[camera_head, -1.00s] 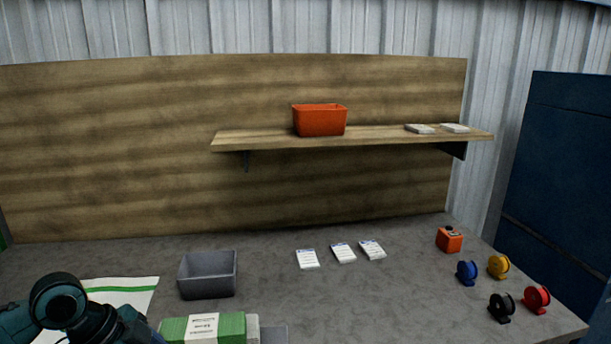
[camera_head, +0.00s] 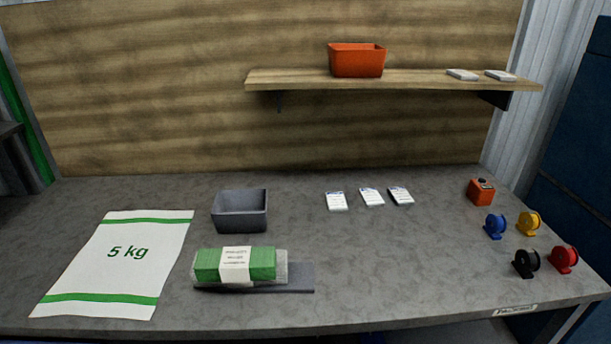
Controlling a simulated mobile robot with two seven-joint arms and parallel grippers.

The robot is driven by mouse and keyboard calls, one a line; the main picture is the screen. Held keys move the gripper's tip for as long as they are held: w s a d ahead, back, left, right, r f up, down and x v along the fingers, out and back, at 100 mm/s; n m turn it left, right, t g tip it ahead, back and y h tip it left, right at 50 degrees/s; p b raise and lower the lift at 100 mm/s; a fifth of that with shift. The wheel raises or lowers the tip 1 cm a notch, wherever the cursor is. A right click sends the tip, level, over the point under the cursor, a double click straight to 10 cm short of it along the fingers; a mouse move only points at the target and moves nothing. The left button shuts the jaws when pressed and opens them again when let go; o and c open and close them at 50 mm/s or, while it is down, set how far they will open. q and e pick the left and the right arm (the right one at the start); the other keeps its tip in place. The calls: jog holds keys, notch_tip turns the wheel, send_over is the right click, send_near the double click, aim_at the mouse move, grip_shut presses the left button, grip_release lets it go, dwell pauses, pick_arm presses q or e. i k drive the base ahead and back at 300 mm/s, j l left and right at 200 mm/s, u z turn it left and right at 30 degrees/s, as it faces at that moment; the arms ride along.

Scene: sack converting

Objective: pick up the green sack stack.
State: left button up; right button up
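The green sack stack (camera_head: 208,264) is a folded green bundle with a white printed paper band (camera_head: 236,264) around its middle. It lies on a pale grey-white layer (camera_head: 282,266), which rests on a flat dark grey sheet or tray (camera_head: 300,279) near the front of the table. Neither of my grippers shows in the head view now, so I cannot see whether they are open or shut.
A white 5 kg sack (camera_head: 126,263) lies flat to the left of the stack. A grey bin (camera_head: 240,211) stands just behind it. Labelled packs (camera_head: 371,197), an orange device (camera_head: 481,192) and several coloured spools (camera_head: 527,263) stand right. The table (camera_head: 410,260) is clear right of the stack.

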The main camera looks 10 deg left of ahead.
aim_at(246, 263)
jog(key=j+z, duration=0.25)
jog(key=z, duration=0.2)
jog(key=j+z, duration=0.2)
jog(key=z, duration=0.25)
jog(key=k+j+z, duration=0.15)
jog(key=z, duration=0.3)
jog(key=k+j+z, duration=0.2)
jog(key=j, duration=0.25)
jog(key=k+j+z, duration=0.25)
jog(key=k+j, duration=0.15)
jog(key=j, duration=0.55)
